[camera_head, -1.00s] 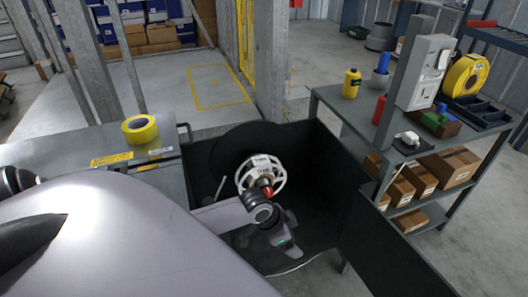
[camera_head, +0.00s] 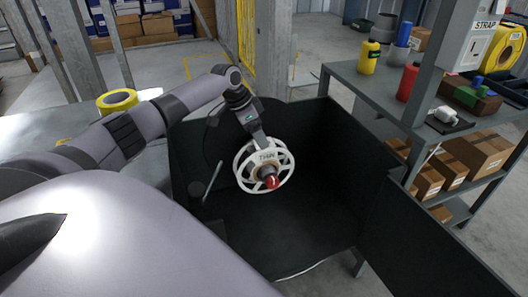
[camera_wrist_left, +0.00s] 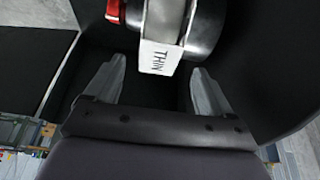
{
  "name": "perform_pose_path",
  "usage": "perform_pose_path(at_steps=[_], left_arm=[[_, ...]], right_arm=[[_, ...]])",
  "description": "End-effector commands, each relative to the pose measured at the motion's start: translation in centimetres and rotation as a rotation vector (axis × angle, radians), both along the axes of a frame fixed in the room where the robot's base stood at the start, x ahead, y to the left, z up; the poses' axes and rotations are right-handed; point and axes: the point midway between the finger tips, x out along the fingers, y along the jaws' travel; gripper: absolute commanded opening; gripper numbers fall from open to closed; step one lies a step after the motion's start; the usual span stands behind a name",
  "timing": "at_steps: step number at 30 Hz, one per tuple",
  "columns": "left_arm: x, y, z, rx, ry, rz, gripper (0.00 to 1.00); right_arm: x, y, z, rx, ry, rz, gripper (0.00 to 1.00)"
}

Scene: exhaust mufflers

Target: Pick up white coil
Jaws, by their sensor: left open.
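The white coil (camera_head: 266,155), a spoked ring labelled THIN, hangs upright on a post with a red tip (camera_head: 271,182) in the black-walled bin. In the left wrist view, its label (camera_wrist_left: 158,58) faces me at the top centre. My left gripper (camera_head: 262,141) is just above the coil's top rim, pointing down at it. In the left wrist view, its two fingers (camera_wrist_left: 158,68) are spread wide, one each side of the label, with gaps on both sides. My right gripper is not in view.
The black bin (camera_head: 305,120) has tall walls around the coil. A thin rod (camera_head: 212,182) stands left of the coil. A yellow tape roll (camera_head: 117,101) lies on the left table. The right shelf (camera_head: 385,95) holds bottles and cartons. The bin floor before the coil looks clear.

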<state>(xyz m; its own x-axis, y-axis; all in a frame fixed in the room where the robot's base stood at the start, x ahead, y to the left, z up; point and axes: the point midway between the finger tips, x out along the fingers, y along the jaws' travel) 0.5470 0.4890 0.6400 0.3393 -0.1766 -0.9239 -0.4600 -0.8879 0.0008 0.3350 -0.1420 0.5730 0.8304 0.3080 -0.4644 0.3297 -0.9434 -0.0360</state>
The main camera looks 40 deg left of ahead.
Motion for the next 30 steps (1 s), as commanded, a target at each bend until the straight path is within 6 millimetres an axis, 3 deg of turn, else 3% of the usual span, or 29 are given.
perform_pose_path(at_steps=[7,17,25,30], left_arm=[[1.0,-0.7,-3.7,0.0,0.0,0.0,0.83],[1.3,-0.8,-4.3,0.002,-0.001,0.0,0.83],[1.3,-0.8,-4.3,0.002,-0.001,0.0,0.0],[1.4,-0.8,-4.1,0.001,-0.005,0.0,0.0]], right_arm=[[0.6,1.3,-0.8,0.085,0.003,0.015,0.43],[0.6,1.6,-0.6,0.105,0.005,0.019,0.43],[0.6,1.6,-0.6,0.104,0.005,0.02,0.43],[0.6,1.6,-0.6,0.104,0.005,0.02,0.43]])
